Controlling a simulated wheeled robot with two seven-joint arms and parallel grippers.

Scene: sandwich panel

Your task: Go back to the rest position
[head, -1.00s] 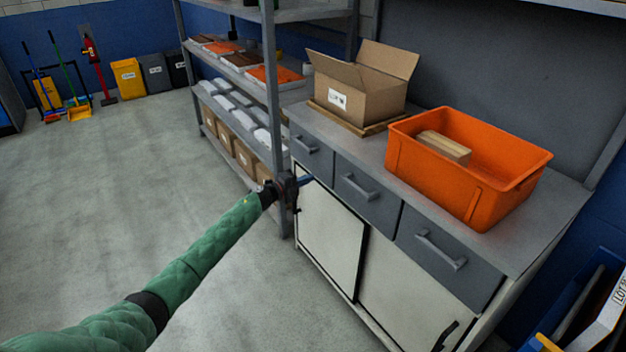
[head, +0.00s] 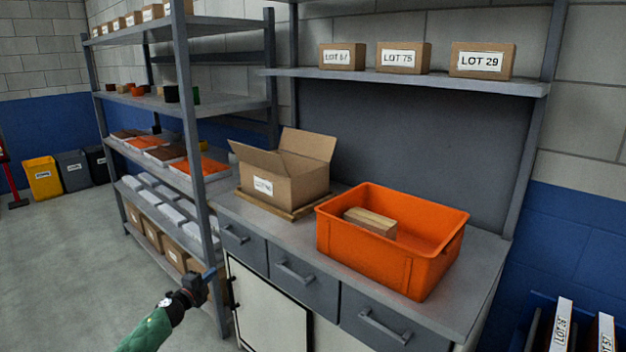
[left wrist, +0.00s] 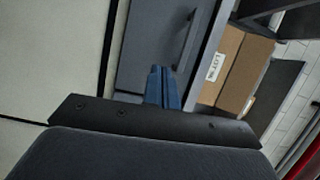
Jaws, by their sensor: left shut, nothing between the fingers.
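My left gripper (head: 207,278) is at the lower left of the head view, in front of the workbench's left end, near the top of the white cabinet door (head: 265,310). In the left wrist view its blue fingers (left wrist: 164,86) are together with nothing between them. A grey drawer (left wrist: 155,45) is behind them, and the fingers appear apart from it. My right gripper is in neither view.
The workbench (head: 480,275) carries an orange crate (head: 380,262) with a wooden block (head: 370,222) in it, and an open cardboard box (head: 285,182). A metal rack (head: 195,130) stands left of it. The floor (head: 70,270) at left is clear.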

